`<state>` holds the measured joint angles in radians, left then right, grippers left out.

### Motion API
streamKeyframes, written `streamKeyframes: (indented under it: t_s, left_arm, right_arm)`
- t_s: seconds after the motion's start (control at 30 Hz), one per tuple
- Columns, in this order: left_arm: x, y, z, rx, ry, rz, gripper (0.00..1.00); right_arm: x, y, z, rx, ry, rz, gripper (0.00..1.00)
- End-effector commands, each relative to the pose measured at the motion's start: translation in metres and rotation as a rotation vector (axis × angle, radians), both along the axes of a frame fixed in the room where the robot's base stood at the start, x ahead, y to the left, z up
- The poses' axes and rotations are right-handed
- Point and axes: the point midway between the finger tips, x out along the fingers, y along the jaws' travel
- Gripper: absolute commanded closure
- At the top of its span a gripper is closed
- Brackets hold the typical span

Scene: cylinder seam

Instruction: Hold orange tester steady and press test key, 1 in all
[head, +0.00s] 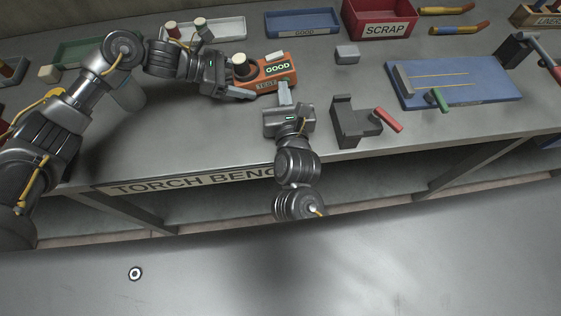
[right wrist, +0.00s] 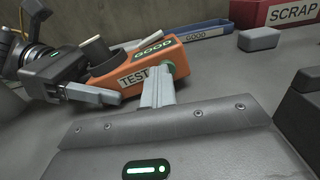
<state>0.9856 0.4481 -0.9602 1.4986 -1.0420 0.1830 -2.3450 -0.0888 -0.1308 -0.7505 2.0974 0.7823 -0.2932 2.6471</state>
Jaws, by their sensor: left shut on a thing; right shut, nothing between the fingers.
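The orange tester (head: 284,68) lies on the bench in the head view, its lit display reading GOOD. It also shows in the right wrist view (right wrist: 130,76), with a TEST label on its side. My left gripper (head: 240,91) is shut on the tester at its left end. My right gripper (head: 284,88) is shut and empty, its fingertips at the tester's near right side. In the right wrist view the fingertips (right wrist: 160,84) reach the tester's end beside a green-ringed spot and hide part of it. The test key is not clearly visible; whether the fingertips touch it I cannot tell.
Behind stand a blue GOOD tray (head: 303,32) and a red SCRAP bin (head: 380,26). A grey block (head: 347,54) lies right of the tester. A dark bracket (head: 352,124) and a red-handled piece (head: 388,120) lie nearer. A blue mat (head: 490,90) is at right.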

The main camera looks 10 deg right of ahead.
Motion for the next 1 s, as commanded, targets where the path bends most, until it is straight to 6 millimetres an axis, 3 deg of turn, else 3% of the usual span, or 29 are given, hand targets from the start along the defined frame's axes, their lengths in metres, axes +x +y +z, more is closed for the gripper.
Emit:
streamKeyframes:
  t_s: [0.8,1.0]
  left_arm:
    - [0.002,0.001,0.002,-0.003,-0.003,0.006,0.49]
    - [0.002,0.001,0.002,-0.004,-0.003,0.006,0.49]
  right_arm:
    - [-0.157,0.001,-0.002,-0.003,0.006,0.003,1.0]
    - [-0.183,0.018,-0.025,-0.203,-0.011,0.12,1.0]
